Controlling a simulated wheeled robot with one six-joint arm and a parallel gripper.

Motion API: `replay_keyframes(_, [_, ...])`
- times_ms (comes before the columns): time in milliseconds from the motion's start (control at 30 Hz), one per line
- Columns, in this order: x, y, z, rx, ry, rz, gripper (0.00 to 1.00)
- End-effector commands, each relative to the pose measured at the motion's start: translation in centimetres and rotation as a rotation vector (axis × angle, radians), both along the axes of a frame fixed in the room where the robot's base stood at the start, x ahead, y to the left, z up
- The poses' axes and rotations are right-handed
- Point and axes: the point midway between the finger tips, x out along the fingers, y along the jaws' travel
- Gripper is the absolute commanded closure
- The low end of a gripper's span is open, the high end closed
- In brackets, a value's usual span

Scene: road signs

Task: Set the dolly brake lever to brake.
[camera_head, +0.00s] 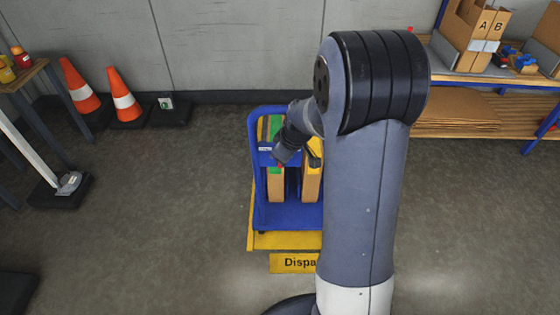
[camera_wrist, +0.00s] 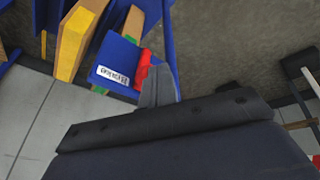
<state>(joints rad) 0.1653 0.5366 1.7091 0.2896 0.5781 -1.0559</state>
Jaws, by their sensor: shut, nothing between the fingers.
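The blue dolly (camera_head: 290,216) stands on a yellow floor marking with boxes on it, partly hidden behind my arm. My gripper (camera_wrist: 157,82) is shut and empty, close to that red part; contact is unclear. In the head view my gripper (camera_head: 279,158) is at the dolly's upper left, small and dark. The lever's setting is not readable.
A yellow "Dispa…" sign (camera_head: 293,263) lies in front of the dolly, partly covered by my arm. Two orange cones (camera_head: 124,98) stand by the back wall at left. A shelf with cartons (camera_head: 478,113) is at right. The floor left of the dolly is clear.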

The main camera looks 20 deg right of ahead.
Motion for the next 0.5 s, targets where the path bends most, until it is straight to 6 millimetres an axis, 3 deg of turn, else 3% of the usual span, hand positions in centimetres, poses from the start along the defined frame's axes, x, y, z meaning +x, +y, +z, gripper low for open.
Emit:
replay_keyframes(33, [-0.2, -0.4, -1.0, 0.027, -0.006, -0.006, 1.00])
replay_keyframes(133, [-0.3, -1.0, -1.2, 0.087, -0.026, -0.006, 1.00])
replay_keyframes(500, [-0.8, -2.5, -1.1, 0.279, -0.090, 0.002, 1.00])
